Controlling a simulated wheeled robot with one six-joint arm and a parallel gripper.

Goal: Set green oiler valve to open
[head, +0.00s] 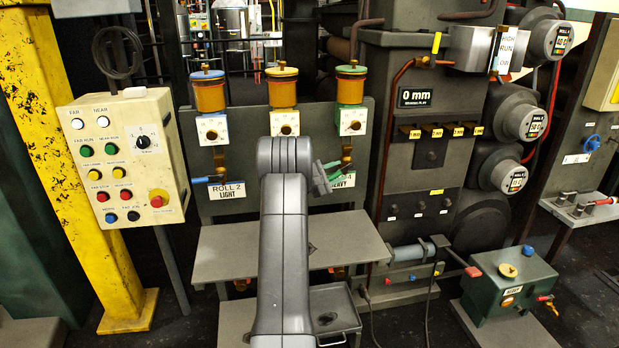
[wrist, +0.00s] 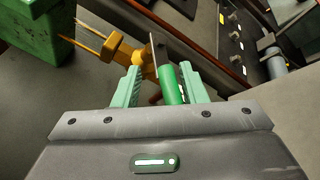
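The green-topped oiler (head: 350,85) is the rightmost of three oilers on the panel in the head view. Its brass valve (head: 347,158) is below the dial plate. My gripper (head: 322,180) is at this valve, just left of it, beside the HEAVY label. In the wrist view, the green valve handle (wrist: 170,86) lies between the two pale green fingers of my gripper (wrist: 160,67). The fingers are apart. A gap shows on the left of the handle; the right finger is close to it, and contact cannot be told. The brass fitting (wrist: 125,50) is beyond the left finger.
The blue oiler (head: 208,90) and yellow oiler (head: 282,87) are to the left. A blue handle (head: 207,179) sticks out left under the blue oiler. A grey shelf (head: 225,255) is below. The control box (head: 125,160) is far left. A machine column (head: 415,130) is right.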

